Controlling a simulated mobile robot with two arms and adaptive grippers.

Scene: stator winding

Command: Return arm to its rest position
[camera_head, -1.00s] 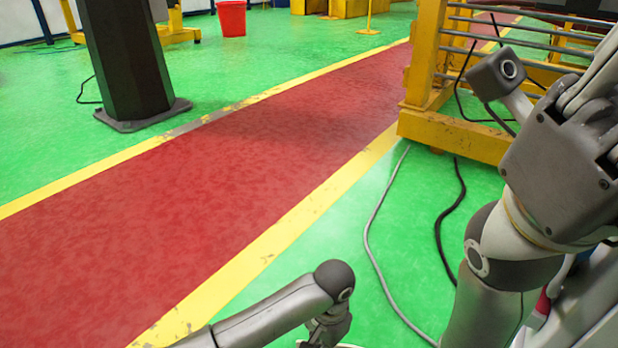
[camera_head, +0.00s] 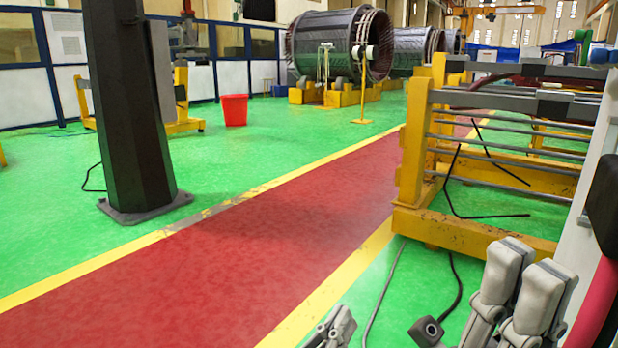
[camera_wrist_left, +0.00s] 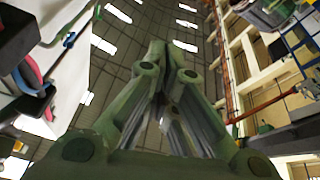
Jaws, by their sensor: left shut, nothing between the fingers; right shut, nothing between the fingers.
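My left gripper (camera_head: 338,322) shows only in part at the bottom edge of the head view, a little right of the middle. In the left wrist view its fingers (camera_wrist_left: 158,52) come together at the tips, shut and empty, against the roof. My right gripper (camera_head: 522,268) is at the lower right of the head view, its pale grey fingers pointing up. It is shut, with nothing held. Both grippers are in front of the green floor and are seen touching nothing. Most of both arms is out of view below.
A yellow frame with grey rails (camera_head: 415,150) stands beyond the right gripper. Cables (camera_head: 385,290) lie on the floor before it. A red walkway (camera_head: 250,255) with yellow edges runs diagonally. A dark column (camera_head: 125,110), a red bucket (camera_head: 234,110) and large stators (camera_head: 325,45) stand farther off.

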